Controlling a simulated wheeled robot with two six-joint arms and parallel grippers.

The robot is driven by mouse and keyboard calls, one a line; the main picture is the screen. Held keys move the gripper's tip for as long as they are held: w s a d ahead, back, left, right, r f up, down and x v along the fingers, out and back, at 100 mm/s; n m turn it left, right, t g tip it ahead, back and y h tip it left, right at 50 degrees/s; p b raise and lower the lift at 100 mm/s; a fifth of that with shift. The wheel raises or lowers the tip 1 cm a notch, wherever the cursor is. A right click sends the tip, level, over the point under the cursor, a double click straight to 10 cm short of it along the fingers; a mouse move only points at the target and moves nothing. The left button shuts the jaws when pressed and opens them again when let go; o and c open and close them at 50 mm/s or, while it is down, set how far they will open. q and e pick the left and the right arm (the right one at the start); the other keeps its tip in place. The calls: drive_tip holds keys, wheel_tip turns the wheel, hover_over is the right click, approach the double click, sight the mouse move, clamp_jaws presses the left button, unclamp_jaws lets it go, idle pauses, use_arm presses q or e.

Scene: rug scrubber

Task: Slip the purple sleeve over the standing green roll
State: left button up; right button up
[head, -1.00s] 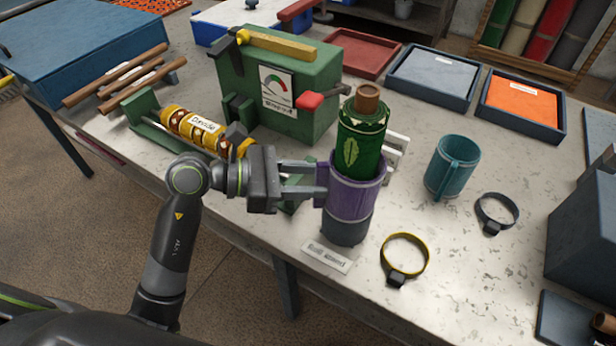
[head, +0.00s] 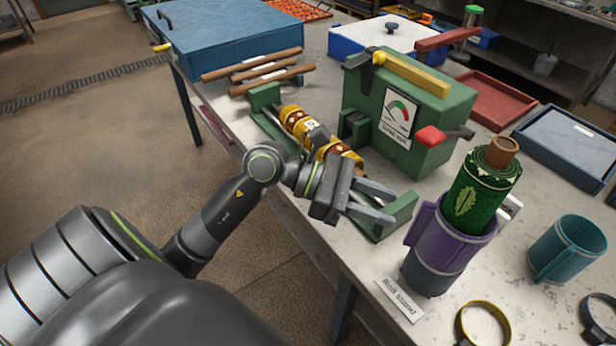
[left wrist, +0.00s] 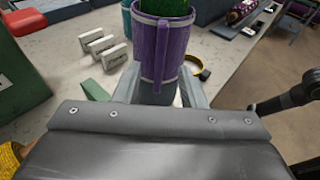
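The green roll (head: 484,186) with a leaf mark and brown core stands upright in the head view, its upper part showing. The purple sleeve (head: 442,246) is around the roll's lower part, above the dark grey roll stand (head: 428,278). It also shows in the left wrist view (left wrist: 160,50) with the green roll inside its top. My left gripper (head: 388,204) is open and empty, just left of the sleeve and apart from it. In the left wrist view its fingers point toward the sleeve and stand. My right gripper is not in view.
A "Roll stand" label (head: 399,299) lies in front of the stand. A teal sleeve (head: 566,250) stands to the right, and a yellow ring (head: 482,325) lies near the front. The green machine (head: 405,115) with a red knob and the yellow roll (head: 318,138) are behind and left.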

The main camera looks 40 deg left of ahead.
use_arm(q)
drive_tip(key=v, duration=1.2)
drive_tip(key=shift+p, duration=0.3)
idle(0.3)
